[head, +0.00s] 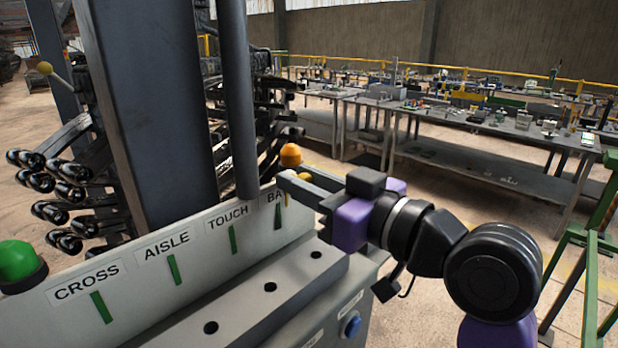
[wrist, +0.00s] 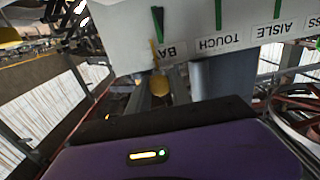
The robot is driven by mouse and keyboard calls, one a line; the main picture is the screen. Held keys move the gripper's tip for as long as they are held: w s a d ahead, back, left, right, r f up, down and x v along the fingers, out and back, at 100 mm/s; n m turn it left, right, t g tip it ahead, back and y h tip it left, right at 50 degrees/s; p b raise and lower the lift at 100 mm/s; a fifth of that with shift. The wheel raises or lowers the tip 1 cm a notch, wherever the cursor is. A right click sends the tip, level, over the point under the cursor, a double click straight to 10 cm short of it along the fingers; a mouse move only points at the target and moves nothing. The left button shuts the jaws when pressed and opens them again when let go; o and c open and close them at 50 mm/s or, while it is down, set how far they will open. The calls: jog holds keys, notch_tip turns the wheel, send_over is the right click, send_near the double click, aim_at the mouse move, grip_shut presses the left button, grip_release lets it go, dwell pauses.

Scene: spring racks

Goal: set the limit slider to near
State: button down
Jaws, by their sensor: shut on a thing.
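My gripper (head: 296,184) reaches in from the right to the far end of the grey console, at the label starting "BA". In the wrist view its fingers (wrist: 159,88) are shut on a yellow handle (wrist: 160,83) in front of that label. Part of the handle (head: 304,176) shows in the head view beside the fingers; the fingers hide the rest of it and part of the label. I see no "limit" or "near" lettering, so I cannot tell from markings whether this handle is the limit slider.
The console panel (head: 205,239) carries CROSS, AISLE and TOUCH labels with green marks. A green dome button (head: 18,267) is at left, an orange dome (head: 290,154) behind my gripper. A dark column (head: 150,110) and a pole (head: 238,100) stand close behind. Benches (head: 470,125) stand beyond.

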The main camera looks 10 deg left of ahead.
jog(key=shift+s+a, duration=0.2)
jog(key=shift+a, duration=0.05)
jog(key=c, duration=1.2)
grip_release()
jog(key=shift+s+d+f, duration=0.1)
jog(key=shift+s+d, duration=0.2)
jog(key=shift+d, duration=0.25)
jog(key=b+v, duration=0.2)
jog(key=v, duration=0.4)
jog(key=shift+s+d, duration=0.25)
jog(key=shift+s, duration=0.05)
